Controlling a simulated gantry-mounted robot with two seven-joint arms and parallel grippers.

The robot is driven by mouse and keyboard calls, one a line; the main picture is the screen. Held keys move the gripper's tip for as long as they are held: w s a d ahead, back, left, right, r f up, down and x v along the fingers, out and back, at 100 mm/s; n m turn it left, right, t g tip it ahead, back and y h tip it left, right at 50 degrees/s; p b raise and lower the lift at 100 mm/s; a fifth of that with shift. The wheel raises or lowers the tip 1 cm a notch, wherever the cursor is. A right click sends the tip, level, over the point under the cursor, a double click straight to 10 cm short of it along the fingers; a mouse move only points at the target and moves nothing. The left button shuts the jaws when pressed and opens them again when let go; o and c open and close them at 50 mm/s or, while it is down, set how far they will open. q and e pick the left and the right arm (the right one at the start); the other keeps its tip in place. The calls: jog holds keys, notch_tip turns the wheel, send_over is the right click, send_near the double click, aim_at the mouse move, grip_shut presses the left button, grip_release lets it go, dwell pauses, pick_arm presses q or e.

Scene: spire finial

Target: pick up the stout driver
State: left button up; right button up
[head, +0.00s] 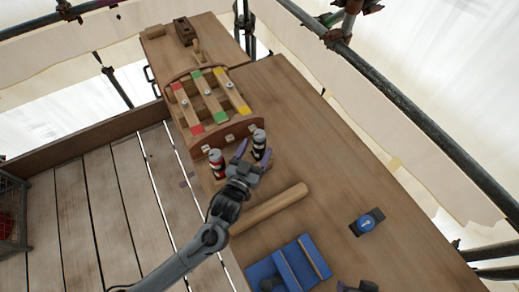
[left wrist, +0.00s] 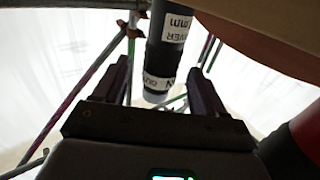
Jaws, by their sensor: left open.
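A black driver with white label bands (head: 259,144) stands upright by the front of the wooden rack. In the left wrist view this driver (left wrist: 166,50) shows between my open fingers, its label partly reading "VER" and "mm". A red and black driver (head: 217,164) stands to its left, and a red shape shows at the right edge of the left wrist view (left wrist: 292,150). I cannot tell from the labels which is the stout one. My left gripper (head: 252,154) is open, its fingers either side of the black driver with no clear contact.
The wooden rack (head: 232,131) with red, green and yellow strips stands behind the drivers. A wooden rod (head: 270,209) lies in front of my gripper. A blue tray (head: 290,266) and a dark block with a blue disc (head: 367,222) lie nearer. The table's right side is mostly clear.

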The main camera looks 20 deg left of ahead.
pick_arm(q)
jog(key=shift+w+r, duration=0.15)
jog(key=shift+w, duration=2.5)
pick_arm(e)
jog(key=shift+f, duration=0.2)
pick_arm(q)
jog(key=shift+c, duration=0.9)
jog(key=c, duration=1.1)
jog(key=shift+r, duration=0.15)
